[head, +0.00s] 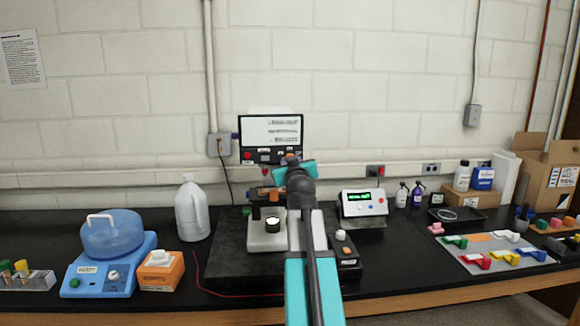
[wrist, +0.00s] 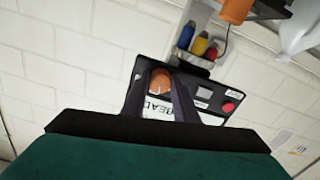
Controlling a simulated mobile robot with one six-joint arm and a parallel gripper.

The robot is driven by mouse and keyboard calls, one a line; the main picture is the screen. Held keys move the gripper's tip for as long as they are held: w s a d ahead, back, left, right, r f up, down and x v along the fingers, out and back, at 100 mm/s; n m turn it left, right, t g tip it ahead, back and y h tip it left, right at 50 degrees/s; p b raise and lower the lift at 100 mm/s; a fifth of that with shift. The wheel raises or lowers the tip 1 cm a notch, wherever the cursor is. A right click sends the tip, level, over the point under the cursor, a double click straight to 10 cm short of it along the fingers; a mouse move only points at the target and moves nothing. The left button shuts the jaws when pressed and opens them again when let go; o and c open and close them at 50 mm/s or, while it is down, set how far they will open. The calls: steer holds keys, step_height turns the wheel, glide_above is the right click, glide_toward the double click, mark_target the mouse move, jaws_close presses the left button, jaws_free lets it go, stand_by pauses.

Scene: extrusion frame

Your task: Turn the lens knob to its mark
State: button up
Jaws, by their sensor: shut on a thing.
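An orange round knob (wrist: 160,77), which I take to be the lens knob, sits on a dark control panel (wrist: 206,92). My gripper (wrist: 161,84) is shut on it, with one dark finger on each side. A white label with partly hidden letters (wrist: 158,108) shows between the fingers. A thin pale line shows on the knob's lower part; I cannot make out the target mark. In the head view the panel is below a lit screen (head: 270,130), and my arm hides most of the grip.
The panel also has a red button (wrist: 228,107). A pale microscope-like stand (head: 265,238) is below the screen, close to my arm. A white readout box (head: 364,203) and a small dark control box (head: 346,257) stand to the right. A white jug (head: 192,212) stands left.

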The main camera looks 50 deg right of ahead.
steer(key=shift+m+b, duration=0.35)
steer(key=shift+m, duration=0.95)
steer(key=o, duration=1.1)
steer(key=shift+c, duration=0.2)
steer(key=shift+s+a, duration=0.1)
steer(key=b+v, duration=0.6)
steer(key=v, duration=0.7)
steer(key=shift+s+b, duration=0.15)
steer(key=shift+b, duration=0.25)
